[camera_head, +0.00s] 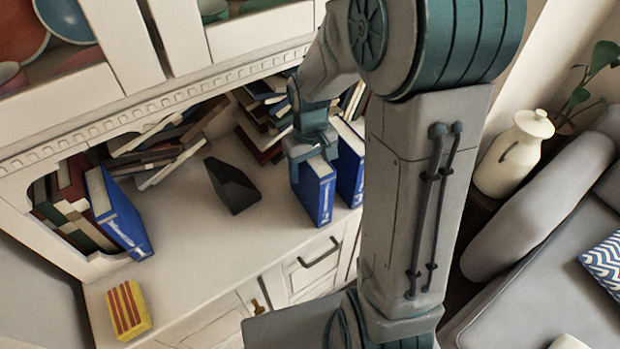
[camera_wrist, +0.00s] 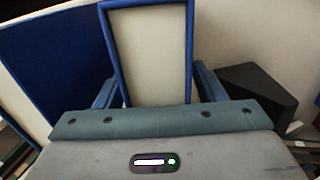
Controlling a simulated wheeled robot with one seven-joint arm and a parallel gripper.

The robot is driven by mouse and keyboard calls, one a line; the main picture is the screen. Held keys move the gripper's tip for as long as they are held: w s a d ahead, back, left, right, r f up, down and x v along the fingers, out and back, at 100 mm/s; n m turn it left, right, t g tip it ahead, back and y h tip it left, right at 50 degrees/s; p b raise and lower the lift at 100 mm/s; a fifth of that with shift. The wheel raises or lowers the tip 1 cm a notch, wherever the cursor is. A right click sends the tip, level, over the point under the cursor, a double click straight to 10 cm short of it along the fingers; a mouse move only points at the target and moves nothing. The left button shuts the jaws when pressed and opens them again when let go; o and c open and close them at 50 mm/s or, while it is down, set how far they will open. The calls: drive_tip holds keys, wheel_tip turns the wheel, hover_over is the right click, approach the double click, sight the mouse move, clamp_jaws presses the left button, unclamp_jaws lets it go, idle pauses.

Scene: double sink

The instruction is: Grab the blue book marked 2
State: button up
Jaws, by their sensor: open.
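Three blue books stand on the cabinet's shelf in the head view: one leans at the left (camera_head: 122,222), one stands in the middle (camera_head: 318,198), and one stands at the right (camera_head: 350,172). White marks show on the spines, but I cannot read the numbers surely. My gripper (camera_head: 310,160) is open at the top of the middle book, with a finger on either side. In the wrist view, that book (camera_wrist: 148,55) stands between my two fingers, its pale page side framed by blue covers. The right book (camera_wrist: 60,60) shows large at the left there.
A dark angular block (camera_head: 232,186) stands left of the middle book; it also shows in the wrist view (camera_wrist: 255,92). A yellow and red striped box (camera_head: 128,310) lies at the front left. Piled books (camera_head: 160,150) fill the back, under the cabinet's upper edge.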

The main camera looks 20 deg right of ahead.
drive_tip(key=shift+f, duration=0.25)
clamp_jaws()
drive_tip(key=shift+r, duration=0.1)
